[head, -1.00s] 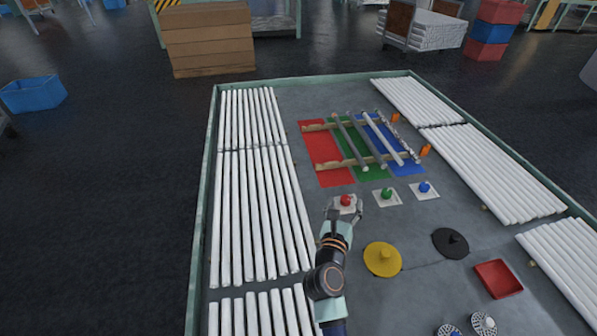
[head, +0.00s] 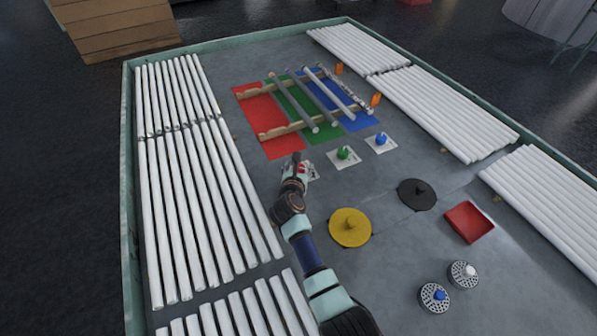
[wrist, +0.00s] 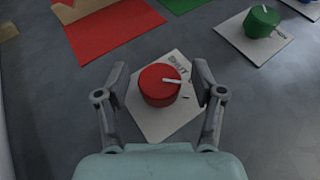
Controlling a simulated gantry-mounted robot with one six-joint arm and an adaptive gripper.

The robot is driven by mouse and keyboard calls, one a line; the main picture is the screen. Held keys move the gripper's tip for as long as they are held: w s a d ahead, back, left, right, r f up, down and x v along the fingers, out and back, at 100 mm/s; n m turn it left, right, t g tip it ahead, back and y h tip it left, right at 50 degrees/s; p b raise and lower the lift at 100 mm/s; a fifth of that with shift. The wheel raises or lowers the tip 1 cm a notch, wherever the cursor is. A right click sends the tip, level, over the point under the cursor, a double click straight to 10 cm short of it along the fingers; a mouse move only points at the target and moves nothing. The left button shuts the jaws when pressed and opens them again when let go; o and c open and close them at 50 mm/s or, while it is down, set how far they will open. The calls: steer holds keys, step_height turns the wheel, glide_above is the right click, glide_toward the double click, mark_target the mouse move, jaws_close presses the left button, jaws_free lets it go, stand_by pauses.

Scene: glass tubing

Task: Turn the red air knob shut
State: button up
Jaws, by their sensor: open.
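The red air knob (wrist: 160,85) sits on a white square plate (wrist: 150,125) with dark lettering that reads like "SHUT" near its upper right. A white pointer bar on the knob points right, a little below the lettering. My gripper (wrist: 160,75) is open, with one finger on each side of the knob; the knob is between the fingers and gaps show on both sides. In the head view the red knob (head: 302,168) is partly hidden by my gripper (head: 296,165).
A green knob (head: 344,153) and a blue knob (head: 381,139) stand on plates to the right. Red, green and blue mats with rails and tubes lie behind. A yellow disc (head: 350,228) and a black disc (head: 417,194) lie nearer. White tubes line both sides.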

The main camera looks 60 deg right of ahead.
steer(key=c, duration=1.2)
steer(key=shift+o, duration=0.2)
